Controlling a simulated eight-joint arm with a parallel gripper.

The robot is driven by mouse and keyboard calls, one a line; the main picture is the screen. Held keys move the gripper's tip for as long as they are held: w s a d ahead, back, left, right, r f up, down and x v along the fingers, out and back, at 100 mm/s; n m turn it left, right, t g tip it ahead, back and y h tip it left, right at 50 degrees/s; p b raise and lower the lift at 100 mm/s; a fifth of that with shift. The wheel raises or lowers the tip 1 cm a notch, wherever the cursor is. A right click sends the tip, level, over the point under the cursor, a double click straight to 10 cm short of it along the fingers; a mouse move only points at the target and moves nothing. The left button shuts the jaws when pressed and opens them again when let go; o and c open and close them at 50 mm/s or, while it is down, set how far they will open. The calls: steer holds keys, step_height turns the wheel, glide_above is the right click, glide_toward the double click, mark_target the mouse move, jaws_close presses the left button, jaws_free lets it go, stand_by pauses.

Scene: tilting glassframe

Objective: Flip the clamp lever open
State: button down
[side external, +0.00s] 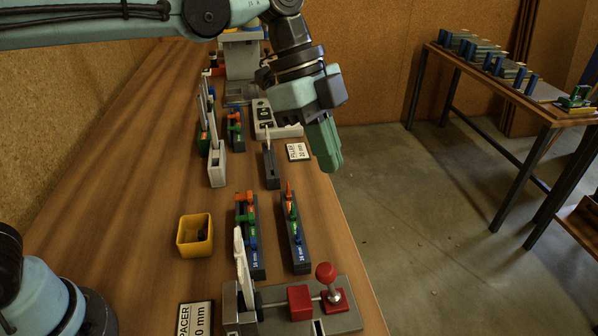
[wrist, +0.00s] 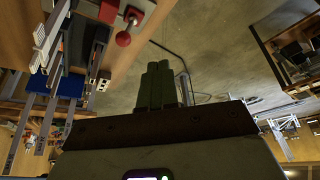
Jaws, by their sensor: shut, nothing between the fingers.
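The clamp (side external: 300,304) sits at the near end of the bench. It has a red block on a rod and a lever (side external: 328,286) topped by a red ball knob, standing roughly upright.
Two dark racks (side external: 295,236) with coloured clips stand behind the clamp. A yellow bin (side external: 195,236) is left of them. White plates stand upright in holders (side external: 216,165). A side table (side external: 530,95) stands at the right. Bare floor lies right of the bench (side external: 130,190).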

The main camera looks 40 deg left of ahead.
mark_target(329, 283)
steer(key=s+d+f+n+g+y, duration=0.1)
steer(key=s+d+f+n, duration=0.1)
steer(key=f+n, duration=0.2)
steer(key=s+d+f+n+g+y, duration=0.1)
steer(key=s+d+f+n, duration=0.1)
steer(key=f+n, duration=0.3)
steer(key=shift+s+d+f+y, duration=0.15)
steer(key=shift+s+f+y, duration=0.15)
steer(key=shift+f, duration=0.6)
